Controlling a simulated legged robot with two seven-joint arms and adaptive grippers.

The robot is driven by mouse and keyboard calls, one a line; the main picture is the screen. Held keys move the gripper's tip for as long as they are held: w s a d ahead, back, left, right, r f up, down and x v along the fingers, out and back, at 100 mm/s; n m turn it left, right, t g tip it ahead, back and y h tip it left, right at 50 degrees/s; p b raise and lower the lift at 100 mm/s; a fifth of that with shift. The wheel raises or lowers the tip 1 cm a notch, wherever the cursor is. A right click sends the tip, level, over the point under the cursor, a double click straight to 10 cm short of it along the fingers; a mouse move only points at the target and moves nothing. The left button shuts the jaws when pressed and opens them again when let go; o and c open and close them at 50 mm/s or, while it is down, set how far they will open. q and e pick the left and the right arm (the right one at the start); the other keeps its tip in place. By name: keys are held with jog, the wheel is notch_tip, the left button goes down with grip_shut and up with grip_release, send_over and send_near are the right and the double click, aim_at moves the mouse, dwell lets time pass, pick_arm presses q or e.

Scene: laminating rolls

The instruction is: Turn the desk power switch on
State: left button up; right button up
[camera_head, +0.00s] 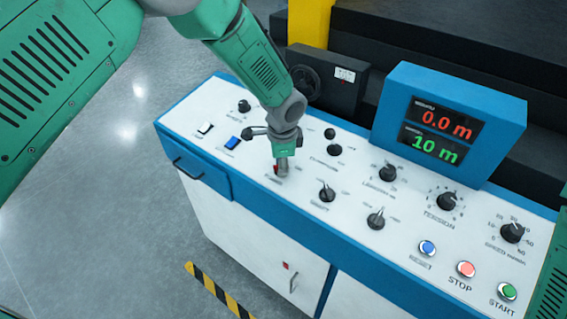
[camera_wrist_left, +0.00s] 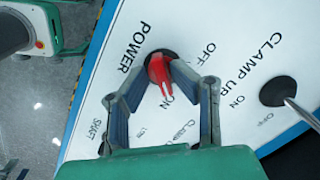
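The power switch is a red knob on a dark round base. In the head view, a little of the red switch (camera_head: 277,169) shows on the white top of the blue-edged desk (camera_head: 238,175). My left gripper (camera_head: 281,166) points straight down over it and hides most of it. In the left wrist view, the red switch (camera_wrist_left: 159,70) sits between the two fingertips of my left gripper (camera_wrist_left: 160,64), which close in on both its sides. POWER, ON and OFF are printed near it. My right gripper is out of the head view.
Several black knobs, such as the tension knob (camera_head: 446,201), stand up from the desk top. The display box (camera_head: 450,118) reads 0.0 m and 10 m. A blue rocker (camera_head: 233,143) is left of my gripper. The stop button (camera_head: 466,269) is at the right front.

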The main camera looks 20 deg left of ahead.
pick_arm(q)
jog(key=shift+w+a+f, duration=0.1)
jog(key=shift+a+f, duration=0.1)
jog(key=shift+r, duration=0.3)
notch_tip(320, 180, up, 11)
jog(key=s, duration=0.1)
jog(key=shift+d, duration=0.35)
jog(key=shift+s+r, duration=0.1)
